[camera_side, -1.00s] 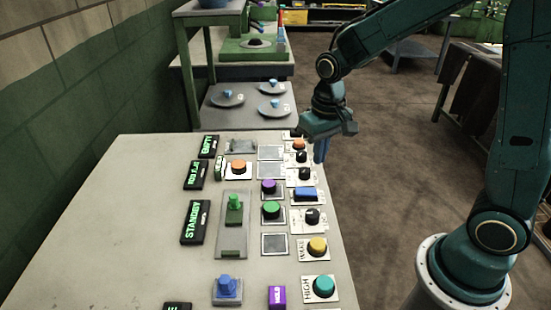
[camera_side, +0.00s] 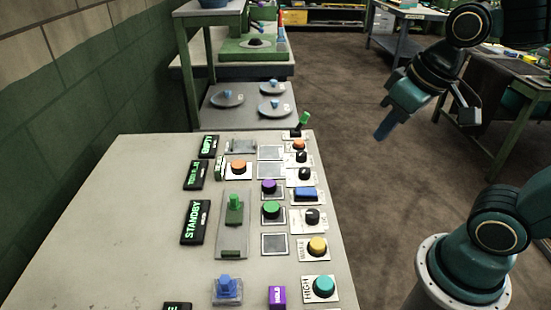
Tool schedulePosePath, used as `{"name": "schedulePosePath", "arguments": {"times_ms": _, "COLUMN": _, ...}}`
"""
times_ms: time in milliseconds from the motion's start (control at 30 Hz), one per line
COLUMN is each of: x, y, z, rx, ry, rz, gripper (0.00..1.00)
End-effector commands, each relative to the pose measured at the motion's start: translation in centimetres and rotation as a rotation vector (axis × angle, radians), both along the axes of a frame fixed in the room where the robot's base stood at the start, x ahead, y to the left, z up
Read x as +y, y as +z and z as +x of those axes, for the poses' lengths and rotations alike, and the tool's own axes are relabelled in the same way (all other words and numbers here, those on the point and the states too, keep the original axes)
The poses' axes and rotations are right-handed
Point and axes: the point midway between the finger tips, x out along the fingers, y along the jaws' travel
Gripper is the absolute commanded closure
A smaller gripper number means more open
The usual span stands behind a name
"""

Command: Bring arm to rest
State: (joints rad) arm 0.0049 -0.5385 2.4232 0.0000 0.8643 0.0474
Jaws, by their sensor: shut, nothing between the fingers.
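My gripper (camera_side: 383,131) is at the right of the side view, up in the air beyond the right edge of the panel table. A green-tipped switch (camera_side: 304,119) stands tilted to the right at the far right corner of the table.
The table carries several coloured buttons, a green slider (camera_side: 234,208), a blue knob (camera_side: 226,285) and a STANDBY display (camera_side: 195,222). Behind it a lower stand (camera_side: 222,117) bears discs with blue knobs. Workbenches (camera_side: 507,88) stand at the right. The floor between is clear.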

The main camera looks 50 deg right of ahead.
Motion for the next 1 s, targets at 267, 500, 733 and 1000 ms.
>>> {"name": "schedulePosePath", "arguments": {"times_ms": 267, "x": 0.1, "y": 0.8, "z": -3.4, "rx": -0.081, "ry": 0.038, "rz": -0.016, "gripper": 1.00}}
{"name": "schedulePosePath", "arguments": {"times_ms": 500, "x": 0.1, "y": 0.8, "z": -4.2, "rx": -0.099, "ry": 0.049, "rz": -0.020, "gripper": 1.00}}
{"name": "schedulePosePath", "arguments": {"times_ms": 733, "x": 0.1, "y": 0.8, "z": -4.1, "rx": -0.099, "ry": 0.048, "rz": -0.020, "gripper": 1.00}}
{"name": "schedulePosePath", "arguments": {"times_ms": 1000, "x": 0.1, "y": 0.9, "z": -4.1, "rx": -0.099, "ry": 0.048, "rz": -0.021, "gripper": 1.00}}
